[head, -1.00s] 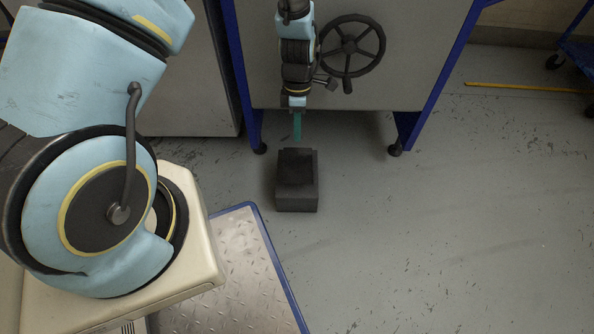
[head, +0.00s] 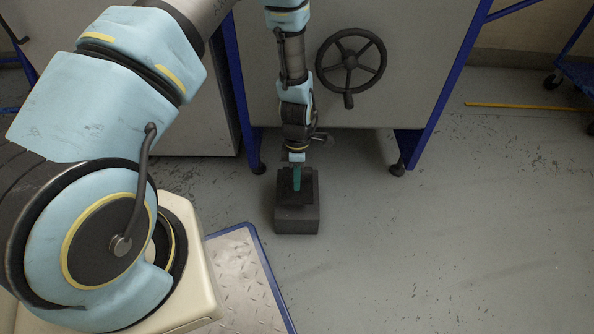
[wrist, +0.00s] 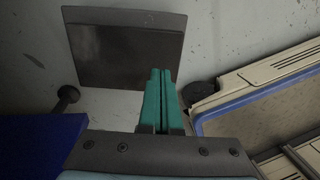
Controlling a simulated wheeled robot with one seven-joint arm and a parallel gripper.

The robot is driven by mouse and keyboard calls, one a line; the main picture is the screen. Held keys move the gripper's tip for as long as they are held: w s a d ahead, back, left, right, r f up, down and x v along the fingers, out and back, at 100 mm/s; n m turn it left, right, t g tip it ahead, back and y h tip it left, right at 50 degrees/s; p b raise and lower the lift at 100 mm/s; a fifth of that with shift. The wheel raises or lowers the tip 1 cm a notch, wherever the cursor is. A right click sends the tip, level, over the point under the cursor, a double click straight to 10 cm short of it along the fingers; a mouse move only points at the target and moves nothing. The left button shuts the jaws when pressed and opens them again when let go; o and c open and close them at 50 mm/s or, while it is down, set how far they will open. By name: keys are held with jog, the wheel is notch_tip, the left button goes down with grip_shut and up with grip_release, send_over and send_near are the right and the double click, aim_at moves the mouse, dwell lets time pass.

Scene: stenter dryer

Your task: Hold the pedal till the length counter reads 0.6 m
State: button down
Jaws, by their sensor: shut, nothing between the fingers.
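The pedal (head: 297,221) is a dark grey box-shaped block on the floor below the machine. It also shows in the wrist view (wrist: 98,30) as a dark block at the upper left. My gripper (head: 297,187) points down with its green fingers over the pedal's far part. In the wrist view its two green fingers (wrist: 158,82) lie side by side, shut and empty. I cannot tell whether the fingertips touch the pedal. The length counter is not visible in either view.
A black handwheel (head: 350,61) is on the grey machine panel, right of my arm. Blue machine legs (head: 409,150) stand either side. A metal tread plate with a blue edge (head: 250,280) lies at lower left.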

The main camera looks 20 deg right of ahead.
jog(key=shift+s+f+b, duration=0.15)
jog(key=shift+f+b, duration=0.15)
jog(key=shift+f, duration=0.9)
jog(key=shift+s+a, duration=0.1)
